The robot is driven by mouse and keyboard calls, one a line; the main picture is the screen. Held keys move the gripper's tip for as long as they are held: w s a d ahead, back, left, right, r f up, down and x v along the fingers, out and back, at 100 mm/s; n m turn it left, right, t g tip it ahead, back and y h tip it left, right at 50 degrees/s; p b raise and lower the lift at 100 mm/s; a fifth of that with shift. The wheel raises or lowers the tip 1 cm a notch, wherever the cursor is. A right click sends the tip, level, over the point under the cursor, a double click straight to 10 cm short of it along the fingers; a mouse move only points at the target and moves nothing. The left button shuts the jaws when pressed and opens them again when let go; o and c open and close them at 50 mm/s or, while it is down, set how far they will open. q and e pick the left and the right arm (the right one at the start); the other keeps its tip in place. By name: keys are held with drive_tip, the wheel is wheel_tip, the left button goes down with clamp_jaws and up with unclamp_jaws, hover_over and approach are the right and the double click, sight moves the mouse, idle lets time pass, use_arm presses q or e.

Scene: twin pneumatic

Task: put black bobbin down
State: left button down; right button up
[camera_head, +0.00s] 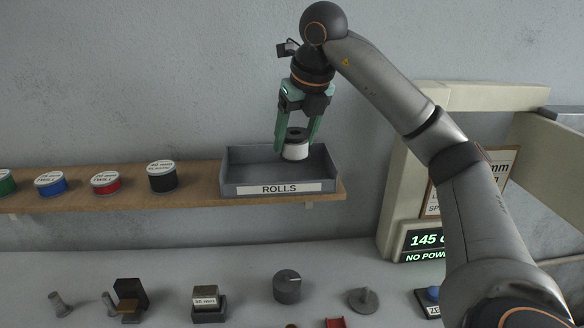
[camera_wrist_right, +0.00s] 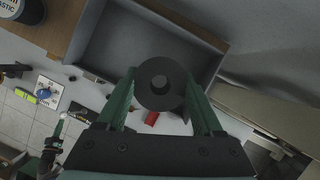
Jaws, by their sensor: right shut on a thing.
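My right gripper (camera_head: 297,143) points down with its green fingers shut on a small bobbin (camera_head: 296,152), black on top with a white side. In the right wrist view the bobbin (camera_wrist_right: 160,84) shows as a black disc with a raised hub between the fingers. In the head view it overlaps the inside of the grey tray labelled ROLLS (camera_head: 279,188); I cannot tell if it touches the tray floor. The tray also shows in the right wrist view (camera_wrist_right: 178,30).
The tray stands at the right end of a wooden shelf (camera_head: 205,198). Left of it are a black spool (camera_head: 162,177), a red spool (camera_head: 105,183), a blue spool (camera_head: 50,185) and a green one. Below, the bench (camera_head: 240,262) carries a grey knob (camera_head: 288,287) and several small parts.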

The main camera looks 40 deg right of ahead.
sight(292, 157)
drive_tip(key=shift+w+d+f, duration=0.25)
drive_tip(key=shift+w+f, duration=0.1)
drive_tip(key=shift+f, duration=0.05)
drive_tip(key=shift+w+d+f, duration=0.15)
drive_tip(key=shift+w+f, duration=0.2)
drive_tip(key=shift+f, duration=0.15)
wheel_tip(292, 157, down, 3)
drive_tip(key=shift+w+d+f, duration=0.1)
drive_tip(key=shift+w+f, duration=0.05)
drive_tip(key=shift+f, duration=0.05)
